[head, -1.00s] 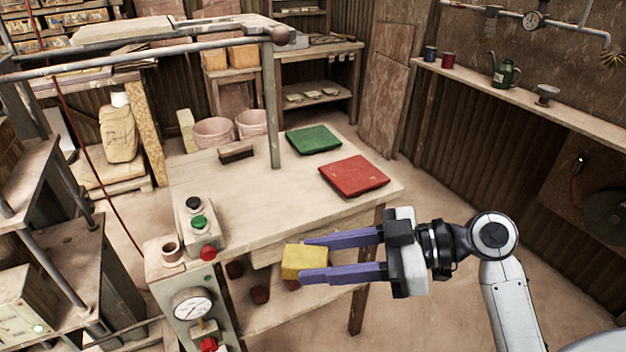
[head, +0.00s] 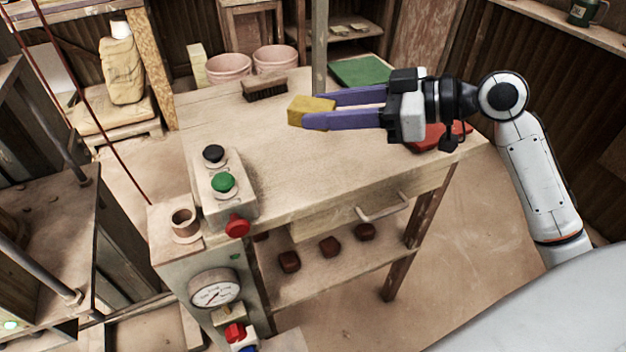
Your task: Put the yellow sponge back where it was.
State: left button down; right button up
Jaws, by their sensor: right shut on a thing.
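The yellow sponge (head: 308,108) is a small block held between the purple fingertips of my right gripper (head: 322,108). My right gripper is shut on it. In the head view the sponge appears over the workbench top (head: 300,170), to the right of the brush (head: 264,89); how high it is above the top I cannot tell. My right arm comes in from the right and hides most of the red tile (head: 432,136). My left gripper is not in view.
A button box (head: 224,184) and a small cup (head: 185,223) stand at the bench's left end. A green tile (head: 358,71) lies at the back by a grey post (head: 320,50). A drawer handle (head: 382,207) sticks out in front. The bench's middle is clear.

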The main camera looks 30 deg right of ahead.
aim_at(327, 163)
jog(key=shift+w+d+f+m+h+b, duration=0.2)
jog(key=shift+w+d+b, duration=0.1)
jog(key=shift+w+b, duration=0.1)
jog(key=shift+w+d+f+m+h+b, duration=0.15)
jog(key=shift+w+d+b, duration=0.1)
jog(key=shift+w+b, duration=0.15)
jog(key=shift+w+d+f, duration=0.1)
jog(key=shift+w+f, duration=0.05)
jog(key=shift+f, duration=0.1)
notch_tip(327, 163, down, 9)
jog(key=shift+b, duration=0.7)
jog(key=shift+f, duration=0.1)
jog(key=shift+f, duration=0.15)
jog(key=o, duration=1)
